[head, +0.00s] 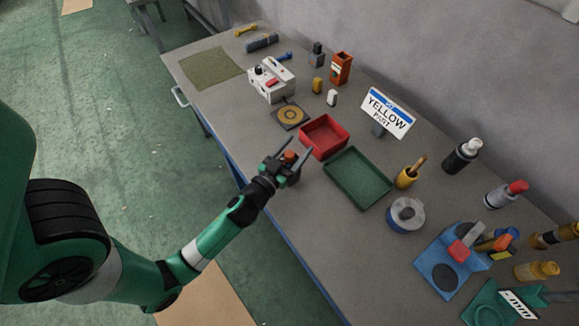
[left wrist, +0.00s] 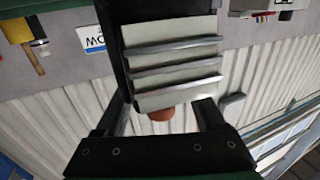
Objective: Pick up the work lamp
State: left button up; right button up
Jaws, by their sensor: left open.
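The work lamp fills the middle of the left wrist view, upside down there, with a pale panel (left wrist: 170,60) crossed by grey guard bars, a black frame and an orange-red knob. In the head view its orange-red knob (head: 290,156) shows between my left gripper's fingers; most of its body is hidden by the gripper. My left gripper (head: 299,146) is open, with a finger on either side of the knob; it also shows in the left wrist view (left wrist: 163,112). I cannot tell if a finger touches the lamp. My right gripper is not in view.
A red tray (head: 341,127) and a green tray (head: 335,163) lie just beyond the gripper. A white control box (head: 272,82) stands behind. The near bench strip is clear.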

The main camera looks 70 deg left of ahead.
pick_arm(q)
grip_shut()
dwell(1.4)
